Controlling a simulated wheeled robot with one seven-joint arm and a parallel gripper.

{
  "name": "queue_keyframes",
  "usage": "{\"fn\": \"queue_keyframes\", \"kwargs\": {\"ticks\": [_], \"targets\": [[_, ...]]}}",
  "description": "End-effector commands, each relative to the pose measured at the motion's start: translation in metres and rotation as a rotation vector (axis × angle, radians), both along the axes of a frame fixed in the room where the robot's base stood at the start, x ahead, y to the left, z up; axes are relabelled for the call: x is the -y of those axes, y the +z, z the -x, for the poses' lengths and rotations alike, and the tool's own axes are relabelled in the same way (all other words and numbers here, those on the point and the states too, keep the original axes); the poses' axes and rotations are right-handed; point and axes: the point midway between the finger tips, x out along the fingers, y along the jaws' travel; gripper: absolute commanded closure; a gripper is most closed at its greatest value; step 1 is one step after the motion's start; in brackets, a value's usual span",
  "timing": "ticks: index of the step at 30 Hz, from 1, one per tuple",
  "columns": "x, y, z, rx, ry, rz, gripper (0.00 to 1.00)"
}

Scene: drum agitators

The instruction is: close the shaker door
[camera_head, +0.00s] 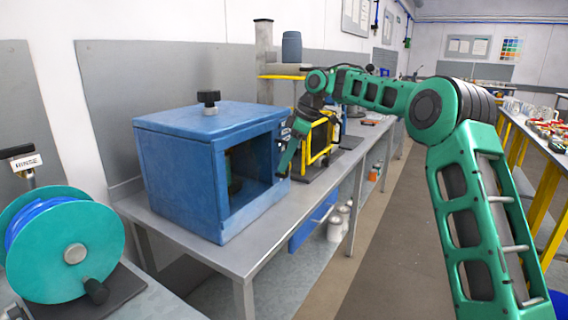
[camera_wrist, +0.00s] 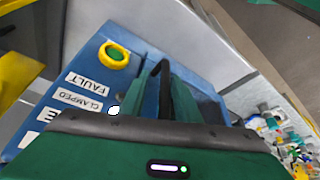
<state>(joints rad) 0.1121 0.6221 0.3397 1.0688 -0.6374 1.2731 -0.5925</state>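The blue shaker box (camera_head: 180,165) stands on the grey bench, with a black knob on top. Its front opening shows a dark inside with a greenish upright thing in it. I cannot clearly make out a door panel separate from the box. My gripper (camera_head: 282,168) points down at the right edge of the opening; I cannot tell whether it touches. In the wrist view a blue panel (camera_wrist: 205,98) lies beyond my gripper (camera_wrist: 165,72), with FAULT and CLAMPED labels and a yellow-ringed green button (camera_wrist: 115,54).
A teal reel (camera_head: 105,245) stands at the front left. A yellow frame (camera_head: 312,155) stands on the bench just behind my gripper. The grey bench (camera_head: 255,250) has a bare strip before the box. The aisle floor (camera_head: 375,240) is open to the right.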

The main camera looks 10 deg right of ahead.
Motion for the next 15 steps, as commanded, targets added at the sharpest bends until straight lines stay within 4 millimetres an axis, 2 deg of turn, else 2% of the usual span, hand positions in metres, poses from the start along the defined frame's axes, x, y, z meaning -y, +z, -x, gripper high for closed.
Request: {"fn": "queue_keyframes", "kwargs": {"ticks": [8, 15], "targets": [[0.003, 0.004, 0.001, -0.001, 0.0, 0.002, 0.71], [0.017, 0.038, 0.001, 0.0, 0.001, 0.0, 0.71]]}}
